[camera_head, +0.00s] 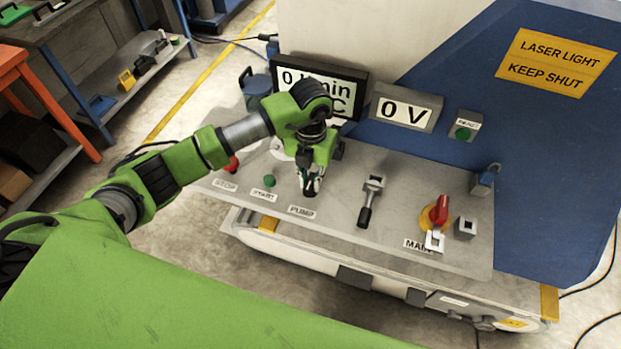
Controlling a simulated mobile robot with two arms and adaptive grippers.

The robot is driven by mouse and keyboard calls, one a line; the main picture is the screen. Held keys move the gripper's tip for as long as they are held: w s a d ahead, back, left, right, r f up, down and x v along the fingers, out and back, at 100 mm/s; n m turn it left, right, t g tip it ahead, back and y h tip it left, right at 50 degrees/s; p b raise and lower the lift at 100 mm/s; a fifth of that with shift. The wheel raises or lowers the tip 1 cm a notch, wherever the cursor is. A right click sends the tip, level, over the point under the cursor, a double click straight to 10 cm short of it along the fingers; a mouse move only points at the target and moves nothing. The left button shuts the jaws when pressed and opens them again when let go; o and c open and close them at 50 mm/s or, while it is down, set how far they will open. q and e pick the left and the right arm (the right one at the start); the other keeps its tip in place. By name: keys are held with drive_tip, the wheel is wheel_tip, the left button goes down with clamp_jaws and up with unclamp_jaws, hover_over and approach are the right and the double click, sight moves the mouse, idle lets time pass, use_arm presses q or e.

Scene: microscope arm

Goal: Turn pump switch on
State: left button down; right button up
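The panel (330,218) carries a white PUMP label (301,211) near its front edge. My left gripper (312,188) points down just behind this label. Its fingertips are at or right above the panel and look close together. The pump switch itself is hidden by the gripper, so I cannot tell whether the fingers touch it or how it is set. A display (345,88) behind my arm reads 0 and is partly covered; another display (405,107) reads 0 V. My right gripper is out of view.
A red stop button (233,164) and green start button (269,181) are left of the gripper. Right of it are a black-handled lever (366,208), a red main switch (437,210) and a padlock (485,180). A blue cover (540,150) rises at the right.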

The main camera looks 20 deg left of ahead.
sight(311, 181)
use_arm(q)
drive_tip(key=shift+f+m+b, duration=0.15)
drive_tip(key=shift+m+b, duration=0.55)
drive_tip(key=shift+b, duration=0.4)
drive_tip(key=m+b, duration=1.1)
drive_tip(key=b, duration=0.3)
drive_tip(key=shift+r+m+b, duration=0.2)
drive_tip(key=shift+m+b, duration=1.45)
drive_tip(key=shift+m, duration=0.45)
drive_tip(key=c, duration=2)
unclamp_jaws()
drive_tip(key=shift+o, duration=0.2)
drive_tip(key=shift+r, duration=0.1)
wheel_tip(311, 181, up, 12)
